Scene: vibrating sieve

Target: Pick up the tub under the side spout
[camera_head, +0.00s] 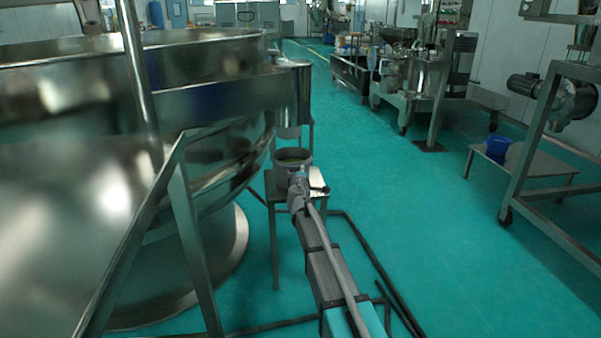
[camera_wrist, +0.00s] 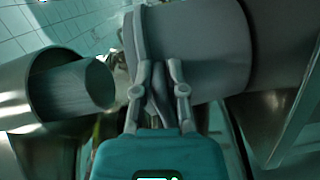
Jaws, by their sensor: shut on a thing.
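The spout's open end (camera_wrist: 95,85) shows at left, apart from the tub. I cannot tell whether the tub touches the stand below.
A small steel stand (camera_head: 317,202) is under the tub. The large steel sieve (camera_head: 60,120) fills the left, with a slanted frame leg (camera_head: 190,235) in front. Dark floor rails (camera_head: 385,275) run beside my arm. Green floor (camera_head: 420,220) is clear to the right, before a wheeled frame (camera_head: 525,160).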

